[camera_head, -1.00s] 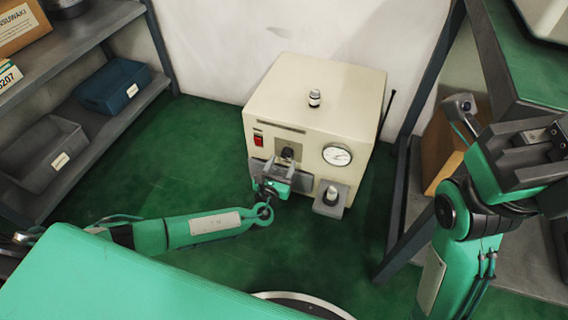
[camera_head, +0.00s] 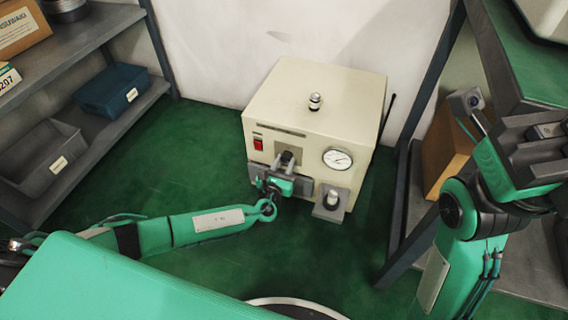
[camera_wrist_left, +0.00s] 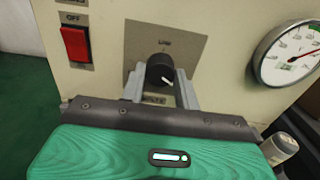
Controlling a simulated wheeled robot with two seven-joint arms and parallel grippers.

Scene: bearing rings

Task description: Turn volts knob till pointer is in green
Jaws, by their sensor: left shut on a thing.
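The black volts knob (camera_wrist_left: 160,72) with a white mark sits on a grey plate (camera_wrist_left: 190,46) on the front of a cream box (camera_head: 310,108). My left gripper (camera_wrist_left: 161,84) has one finger on each side of the knob and is shut on it; in the head view the left gripper (camera_head: 287,161) covers part of the knob. The round white gauge (camera_head: 338,159) is right of the knob. In the wrist view the gauge (camera_wrist_left: 290,52) is cut off at the right edge; its red pointer points right and slightly up.
A red switch (camera_wrist_left: 75,43) marked OFF is left of the knob. A grey holder (camera_head: 331,201) with a pale cylinder stands below the gauge. Shelves (camera_head: 70,135) stand left. My right gripper (camera_head: 540,140) is at the right.

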